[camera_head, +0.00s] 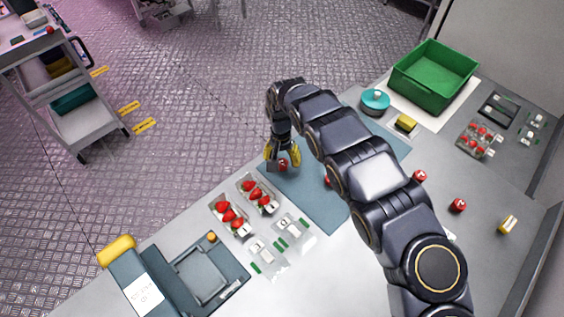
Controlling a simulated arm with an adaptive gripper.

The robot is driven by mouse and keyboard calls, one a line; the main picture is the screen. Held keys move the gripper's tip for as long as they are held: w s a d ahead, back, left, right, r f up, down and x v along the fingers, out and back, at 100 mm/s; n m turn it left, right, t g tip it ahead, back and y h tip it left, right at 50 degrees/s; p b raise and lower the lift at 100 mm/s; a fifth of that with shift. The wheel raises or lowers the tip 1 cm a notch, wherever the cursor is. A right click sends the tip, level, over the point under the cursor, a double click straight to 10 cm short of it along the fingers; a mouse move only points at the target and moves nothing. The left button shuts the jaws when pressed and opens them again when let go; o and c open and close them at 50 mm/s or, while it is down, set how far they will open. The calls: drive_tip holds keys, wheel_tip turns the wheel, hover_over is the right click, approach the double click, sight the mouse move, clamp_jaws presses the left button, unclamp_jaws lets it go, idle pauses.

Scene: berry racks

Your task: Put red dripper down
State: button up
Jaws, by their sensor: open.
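A small red object, apparently the red dripper (283,165), is at the edge of the blue-grey mat (312,202), near the table's left edge. My gripper (282,158) is directly over it, with its yellow fingertips apart, one on each side. The gripper is open. I cannot tell whether the fingertips touch the red object. Its lower part is too small to make out clearly.
Strawberry trays (231,216) and clear packs (291,231) lie in front of the mat. A green crate (405,88) and a teal pot (375,101) stand at the back. Red items (458,205) lie right of my arm. A scale-like device (205,275) is at the front left.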

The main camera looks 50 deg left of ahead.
sight(281, 163)
wheel_tip(281, 163, up, 10)
drive_tip(key=f, duration=0.1)
drive_tip(key=w+d+r+m+h, duration=0.1)
drive_tip(key=w+d+r, duration=0.3)
drive_tip(key=d, duration=0.3)
drive_tip(key=w+d+r+m, duration=0.2)
drive_tip(key=w+d+r, duration=0.3)
drive_tip(key=d, duration=0.3)
drive_tip(key=s+d+r+m+h, duration=0.1)
drive_tip(key=d+r, duration=0.3)
drive_tip(key=d, duration=0.4)
drive_tip(key=s+d+r+m, duration=0.1)
drive_tip(key=d+r, duration=0.2)
drive_tip(key=d, duration=0.5)
drive_tip(key=s+d+r+m, duration=0.2)
drive_tip(key=s+d+r, duration=0.2)
drive_tip(key=s+d, duration=0.6)
drive_tip(key=s+d+f+n+g+y, duration=0.1)
drive_tip(key=s+d+f+y, duration=0.1)
drive_tip(key=s, duration=1.2)
drive_tip(key=shift+s+d+g, duration=0.15)
drive_tip(key=shift+d+g, duration=0.25)
drive_tip(key=shift+d, duration=0.5)
drive_tip(key=shift+o, duration=1)
drive_tip(key=shift+a+f, duration=0.1)
